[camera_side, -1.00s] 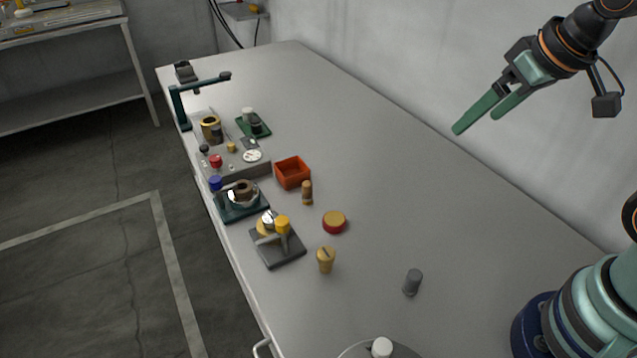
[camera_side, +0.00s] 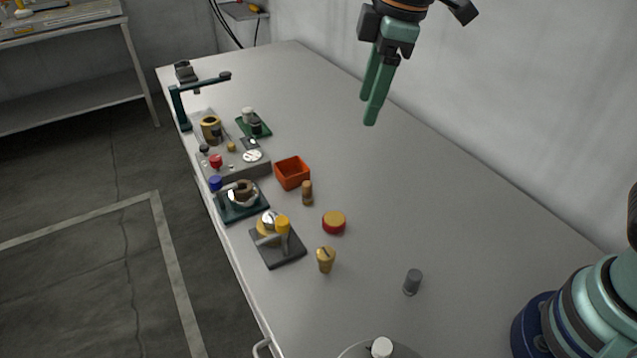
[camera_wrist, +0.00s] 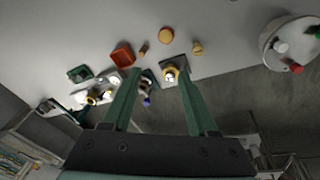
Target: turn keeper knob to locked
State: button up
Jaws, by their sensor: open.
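No knob in view is labelled, so I cannot tell which is the keeper knob. A dark grey plate (camera_side: 279,256) near the table's front edge carries a brass and silver part (camera_side: 267,225) and an upright yellow knob (camera_side: 283,225). Beside it a dark teal plate (camera_side: 233,214) carries a brown and silver ring fitting (camera_side: 243,194) with a blue knob (camera_side: 215,183) at its edge. My gripper (camera_side: 367,110) is open and empty, high above the table, fingers pointing down. In the wrist view, both plates lie below and beyond the fingertips (camera_wrist: 158,72), partly hidden by them.
An orange box (camera_side: 292,174), brown peg (camera_side: 307,193), red and yellow disc (camera_side: 334,222), brass plug (camera_side: 326,260) and grey cylinder (camera_side: 412,283) stand nearby. A grey panel (camera_side: 258,170) with several small parts and a dark teal post (camera_side: 180,108) stand farther back.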

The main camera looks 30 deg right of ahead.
aim_at(282, 221)
jog(key=w+a+f+n+g, duration=0.1)
jog(key=a+f+n, duration=0.25)
jog(key=a, duration=0.35)
jog(key=a+f+n+g, duration=0.1)
jog(key=a+f+n, duration=0.1)
jog(key=a+n, duration=0.45)
jog(key=shift+m+h, duration=0.4)
jog(key=shift+m, duration=0.2)
jog(key=f, duration=0.8)
jog(key=a+f, duration=0.1)
jog(key=f, duration=0.3)
jog(key=shift+w+f, duration=0.15)
jog(key=shift+f, duration=0.1)
grip_shut()
